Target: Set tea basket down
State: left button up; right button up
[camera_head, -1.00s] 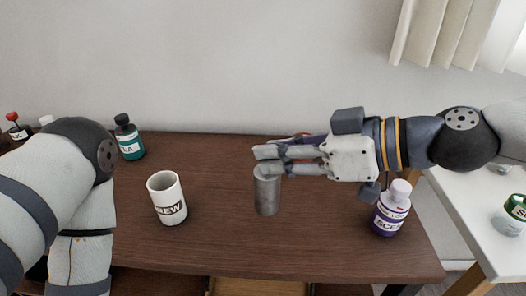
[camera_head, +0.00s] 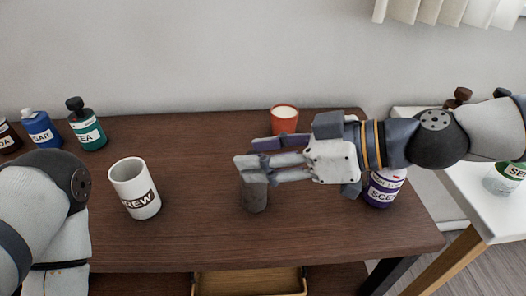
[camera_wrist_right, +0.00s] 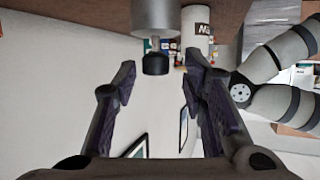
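The tea basket, a grey metal cylinder (camera_head: 255,194), stands upright on the brown table (camera_head: 320,235), right of the white mug (camera_head: 134,190) marked with dark lettering. My right gripper (camera_head: 247,158) is over the basket's top and hides it in the head view. In the right wrist view, the fingers (camera_wrist_right: 160,75) are spread, with the basket's black knob (camera_wrist_right: 155,64) between the tips and a gap on each side. The metal body (camera_wrist_right: 156,18) shows beyond them. My left arm enters from the left; its gripper is out of sight.
A red cup (camera_head: 284,120) with pale contents stands behind my right gripper. A purple-labelled bottle (camera_head: 382,188) is partly hidden under my right wrist. Blue (camera_head: 41,129) and teal (camera_head: 87,128) bottles stand at back left. The table's front middle is clear.

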pick_arm(q)
jog(key=shift+w, duration=0.1)
pick_arm(e)
jog(key=shift+r, duration=0.1)
jog(key=shift+d+r, duration=0.15)
jog(key=shift+r, duration=0.2)
pick_arm(q)
jog(key=w+r+t+p, duration=0.1)
jog(key=w+r+p, duration=0.2)
jog(key=w+r, duration=0.1)
jog(key=shift+w+r+t, duration=0.15)
jog(key=shift+t, duration=0.25)
pick_arm(e)
jog(key=v, duration=1.1)
jog(key=shift+d, duration=0.25)
jog(key=shift+s+f, duration=0.1)
jog(key=shift+s, duration=0.05)
pick_arm(q)
jog(key=shift+d, duration=0.1)
